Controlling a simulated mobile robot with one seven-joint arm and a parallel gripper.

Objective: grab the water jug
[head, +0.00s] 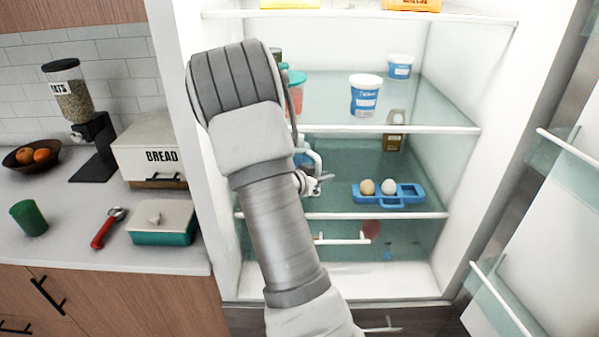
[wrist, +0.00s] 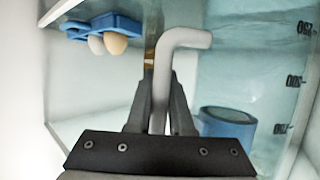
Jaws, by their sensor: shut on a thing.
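The water jug is largely hidden behind my arm in the head view, where its pale curved handle (head: 314,158) shows on the fridge's middle shelf. In the wrist view, the jug's clear bluish wall (wrist: 275,60) with black markings fills the right side. Its pale grey handle (wrist: 187,38) bends at the top and runs down between my fingers. My gripper (wrist: 162,100) is shut on this handle. In the head view, my gripper (head: 314,184) is small and partly hidden by my forearm. I cannot tell whether the jug is touching the shelf.
A blue egg tray (head: 412,198) with two eggs sits on the same shelf, right of the jug. Blue-and-white tubs (head: 366,98) stand on the shelf above. The open fridge door (head: 540,180) is at right, and a counter (head: 80,225) is at left.

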